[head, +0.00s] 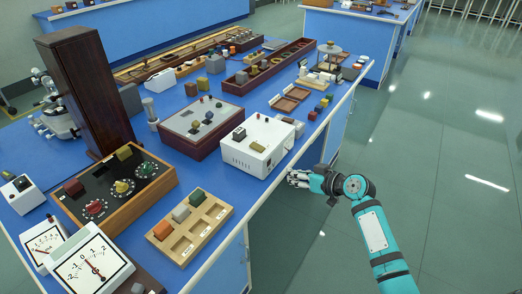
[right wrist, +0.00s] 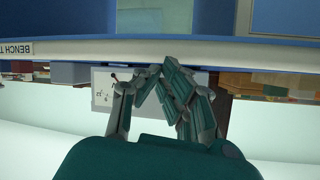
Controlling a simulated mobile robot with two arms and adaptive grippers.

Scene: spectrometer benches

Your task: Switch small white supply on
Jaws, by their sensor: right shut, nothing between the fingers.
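A white box-shaped supply (head: 257,148) stands near the right edge of the blue bench. It has a dark block and a small knob on top and markings on its front. A smaller white box with a dark top (head: 22,194) sits at the far left. My right gripper (head: 294,178) is shut and empty, beside the bench edge, below and right of the white supply and apart from it. In the right wrist view, the fingers (right wrist: 150,78) are close together in front of a white panel with small dark marks (right wrist: 103,92). Switch positions are too small to tell. My left gripper is not in view.
A wooden tray with blocks (head: 190,247), a black panel with dials (head: 115,190) and a dark red-sided box (head: 202,140) crowd the bench around the supply. The bench edge (head: 315,135) lies between gripper and bench top. The green floor (head: 450,150) at right is clear.

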